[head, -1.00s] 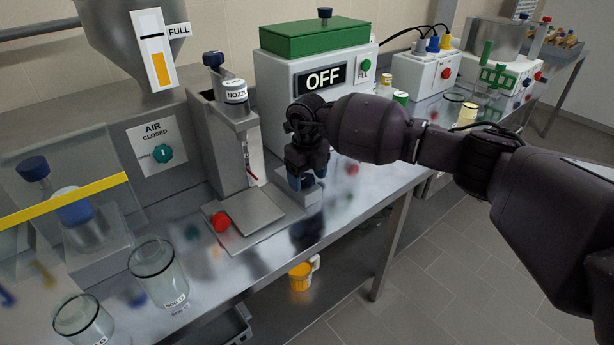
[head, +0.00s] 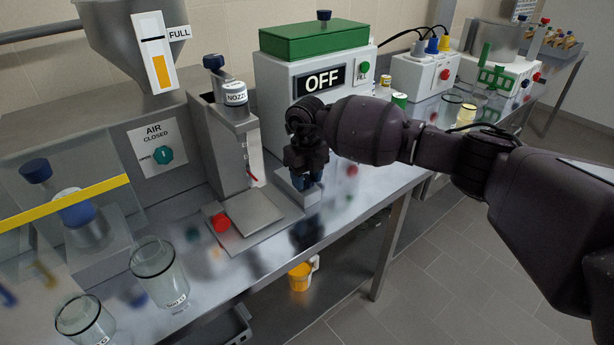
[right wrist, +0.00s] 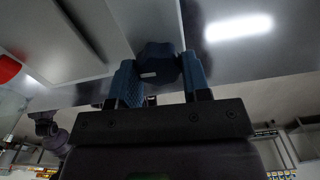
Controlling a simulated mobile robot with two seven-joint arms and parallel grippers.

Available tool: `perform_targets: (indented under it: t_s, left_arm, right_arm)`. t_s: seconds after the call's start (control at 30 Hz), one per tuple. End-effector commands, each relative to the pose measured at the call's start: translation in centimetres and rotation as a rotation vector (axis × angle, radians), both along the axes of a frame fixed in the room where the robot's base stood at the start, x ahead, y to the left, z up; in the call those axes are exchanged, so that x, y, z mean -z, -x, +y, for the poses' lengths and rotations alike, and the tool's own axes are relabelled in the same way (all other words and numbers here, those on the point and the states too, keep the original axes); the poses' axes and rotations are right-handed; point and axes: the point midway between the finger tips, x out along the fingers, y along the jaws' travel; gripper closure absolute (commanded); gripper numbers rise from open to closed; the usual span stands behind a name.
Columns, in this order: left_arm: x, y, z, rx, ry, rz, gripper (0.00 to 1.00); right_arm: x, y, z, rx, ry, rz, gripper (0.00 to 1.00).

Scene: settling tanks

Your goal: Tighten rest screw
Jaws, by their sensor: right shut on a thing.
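My right gripper (head: 304,184) points down at the small grey block (head: 298,197) on the right edge of the metal plate, beside the nozzle stand. In the right wrist view the gripper (right wrist: 160,84) has its two blue fingers on either side of a dark blue lobed knob (right wrist: 157,62), which looks like the rest screw, and is shut on it. A small pale mark shows on the knob. In the head view the gripper hides the knob. My left gripper is not seen.
A red knob (head: 221,222) sits on the plate's left side. The nozzle stand (head: 228,140) rises behind, and the control box reading OFF (head: 321,81) stands behind my gripper. Glass jars (head: 158,272) stand at the front left. The bench front edge is close below.

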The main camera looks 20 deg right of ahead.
Motion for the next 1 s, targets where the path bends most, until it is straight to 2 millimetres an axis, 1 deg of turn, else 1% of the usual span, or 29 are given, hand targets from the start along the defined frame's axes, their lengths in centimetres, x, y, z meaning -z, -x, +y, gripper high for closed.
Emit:
perform_targets:
  t_s: [0.03,0.2,0.57,0.67,1.0]
  left_arm:
    - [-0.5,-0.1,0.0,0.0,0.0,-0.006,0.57]
    - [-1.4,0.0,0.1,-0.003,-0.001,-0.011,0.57]
    - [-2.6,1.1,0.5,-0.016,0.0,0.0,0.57]
    - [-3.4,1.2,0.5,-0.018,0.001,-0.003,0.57]
    - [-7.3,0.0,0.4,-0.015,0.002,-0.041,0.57]
  right_arm:
    - [-0.4,0.0,0.0,0.026,-0.001,-0.004,0.8]
    - [-0.6,0.0,0.1,0.15,0.0,-0.005,0.8]
    - [-0.6,0.0,0.2,0.487,-0.002,-0.004,0.8]
    - [-0.6,0.0,0.2,0.584,-0.001,-0.003,0.8]
    - [-0.5,-0.1,0.3,0.906,0.001,-0.002,0.8]
